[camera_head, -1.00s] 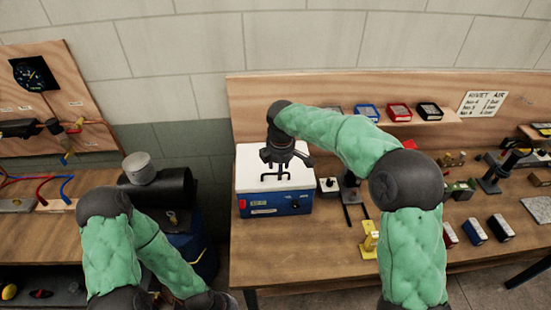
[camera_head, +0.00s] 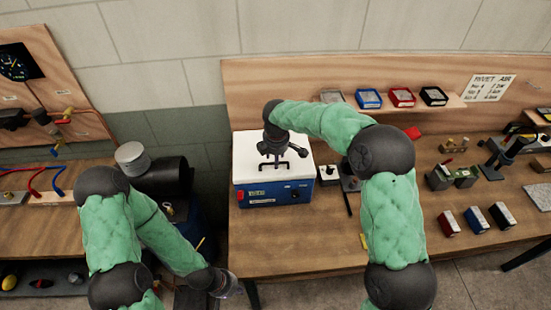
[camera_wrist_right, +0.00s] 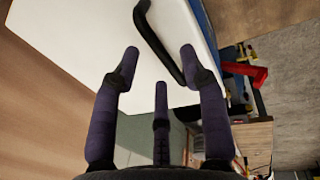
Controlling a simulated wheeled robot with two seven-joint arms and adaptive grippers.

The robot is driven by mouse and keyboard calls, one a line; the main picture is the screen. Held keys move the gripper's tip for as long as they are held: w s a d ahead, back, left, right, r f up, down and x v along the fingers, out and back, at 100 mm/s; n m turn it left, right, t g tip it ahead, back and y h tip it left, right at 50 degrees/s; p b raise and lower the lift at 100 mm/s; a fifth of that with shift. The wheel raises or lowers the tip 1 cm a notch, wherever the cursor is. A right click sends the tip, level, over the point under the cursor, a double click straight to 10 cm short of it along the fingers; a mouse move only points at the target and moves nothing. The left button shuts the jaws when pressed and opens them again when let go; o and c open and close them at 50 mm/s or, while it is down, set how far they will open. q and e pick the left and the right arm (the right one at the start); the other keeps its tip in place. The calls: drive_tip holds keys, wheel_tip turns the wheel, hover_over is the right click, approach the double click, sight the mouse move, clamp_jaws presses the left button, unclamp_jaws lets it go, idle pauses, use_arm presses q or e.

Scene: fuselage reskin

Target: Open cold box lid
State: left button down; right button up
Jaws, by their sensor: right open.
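The cold box is blue (camera_head: 265,194) with a white lid (camera_head: 247,152) and stands at the left end of the wooden bench. Its lid is shut. A black handle (camera_head: 284,165) sits on the lid, and it also shows in the right wrist view (camera_wrist_right: 160,45). My right gripper (camera_head: 274,157) is just above the lid at the handle. In the right wrist view its fingers (camera_wrist_right: 160,65) are spread, with no grip on the handle visible. My left gripper (camera_head: 228,286) hangs low in front of the bench; its finger state is unclear.
A small device (camera_head: 328,174) stands right of the cold box. Several bins sit on the back shelf, including a blue one (camera_head: 368,98). Small boxes (camera_head: 475,220) lie at the bench's right. A black cylinder (camera_head: 166,178) is left of the cold box.

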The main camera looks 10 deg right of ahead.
drive_tip(key=shift+w+f, duration=0.15)
drive_tip(key=shift+f, duration=0.55)
clamp_jaws()
